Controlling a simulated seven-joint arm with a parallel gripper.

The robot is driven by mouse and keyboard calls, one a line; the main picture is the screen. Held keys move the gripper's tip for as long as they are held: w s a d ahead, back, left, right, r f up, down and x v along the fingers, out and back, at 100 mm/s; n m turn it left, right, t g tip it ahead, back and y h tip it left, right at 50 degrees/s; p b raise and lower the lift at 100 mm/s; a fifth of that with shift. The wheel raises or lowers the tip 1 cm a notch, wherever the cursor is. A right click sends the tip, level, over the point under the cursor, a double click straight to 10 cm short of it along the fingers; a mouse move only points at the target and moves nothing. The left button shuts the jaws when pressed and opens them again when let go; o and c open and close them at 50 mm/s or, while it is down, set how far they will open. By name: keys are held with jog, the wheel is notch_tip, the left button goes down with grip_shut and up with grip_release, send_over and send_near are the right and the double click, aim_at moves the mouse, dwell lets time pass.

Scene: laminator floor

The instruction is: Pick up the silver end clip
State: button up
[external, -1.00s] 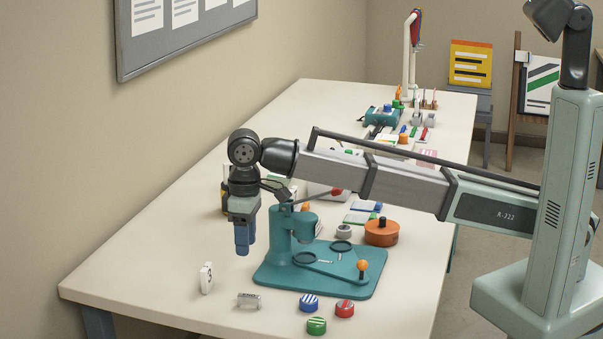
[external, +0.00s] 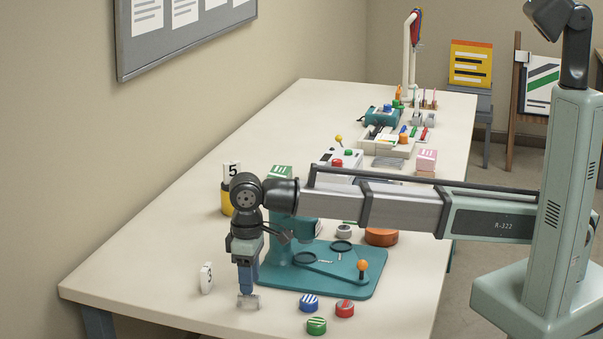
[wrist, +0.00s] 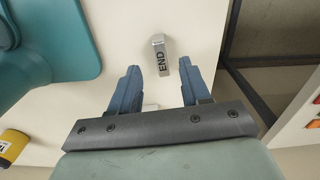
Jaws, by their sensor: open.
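I cannot tell whether the fingertips touch the clip.
A teal press base (external: 350,284) stands right of my gripper. Blue (external: 309,303), red (external: 345,309) and green (external: 317,326) striped caps lie to the right.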

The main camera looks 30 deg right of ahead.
aim_at(249, 301)
jog(key=shift+a+f, duration=0.15)
jog(key=shift+f, duration=2.2)
jog(key=shift+c, duration=0.2)
grip_shut()
